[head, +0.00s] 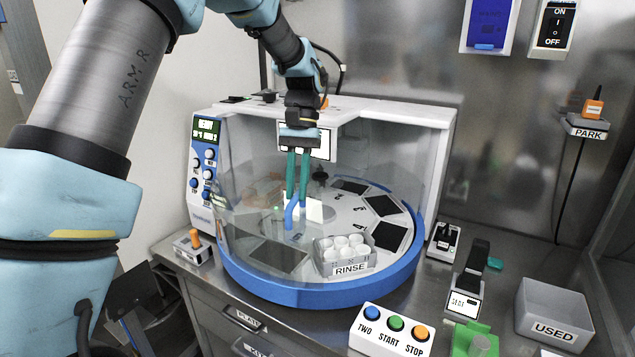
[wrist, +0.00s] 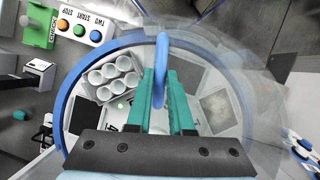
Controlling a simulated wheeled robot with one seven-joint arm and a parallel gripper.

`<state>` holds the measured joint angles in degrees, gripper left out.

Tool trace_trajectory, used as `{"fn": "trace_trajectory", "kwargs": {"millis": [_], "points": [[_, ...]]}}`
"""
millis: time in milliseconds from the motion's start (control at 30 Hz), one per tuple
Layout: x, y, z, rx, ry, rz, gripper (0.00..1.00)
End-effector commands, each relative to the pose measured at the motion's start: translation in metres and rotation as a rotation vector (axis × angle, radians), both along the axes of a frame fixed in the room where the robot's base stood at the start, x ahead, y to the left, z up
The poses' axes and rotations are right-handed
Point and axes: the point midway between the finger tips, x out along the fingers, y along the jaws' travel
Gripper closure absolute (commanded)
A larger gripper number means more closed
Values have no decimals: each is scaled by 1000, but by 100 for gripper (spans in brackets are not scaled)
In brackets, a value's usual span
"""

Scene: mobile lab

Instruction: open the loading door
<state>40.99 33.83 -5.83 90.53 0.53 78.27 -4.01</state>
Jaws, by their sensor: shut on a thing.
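The loading door (head: 248,235) is a clear curved panel on the front of a white machine with a round blue base. Its blue upright handle (head: 292,216) stands near the middle of the machine's front. My gripper (head: 298,200) reaches down from above, and its two green fingers are shut on the handle. In the wrist view the blue handle (wrist: 160,70) lies between the green fingers (wrist: 168,95). The door's clear panel also shows in the wrist view, at the right. Its edges are faint, so I cannot tell exactly how far it stands open.
Inside is a turntable with dark panels and a RINSE rack (head: 349,268) of white cups. A button box (head: 392,330), a black-and-grey device (head: 468,280) and a USED bin (head: 553,315) stand at the front right. An orange-knobbed switch (head: 195,240) is at the left.

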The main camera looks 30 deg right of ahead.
Motion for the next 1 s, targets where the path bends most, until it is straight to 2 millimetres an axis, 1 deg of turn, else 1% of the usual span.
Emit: {"fn": "trace_trajectory", "kwargs": {"millis": [133, 367, 867, 900, 1000], "points": [[11, 10, 1, 0, -2, -73, 100], [21, 18, 1, -2, -2, -140, 100], [23, 19, 1, -4, -5, -156, 100], [23, 19, 1, -4, -5, -156, 77], [23, 20, 0, -3, -5, -156, 66]]}}
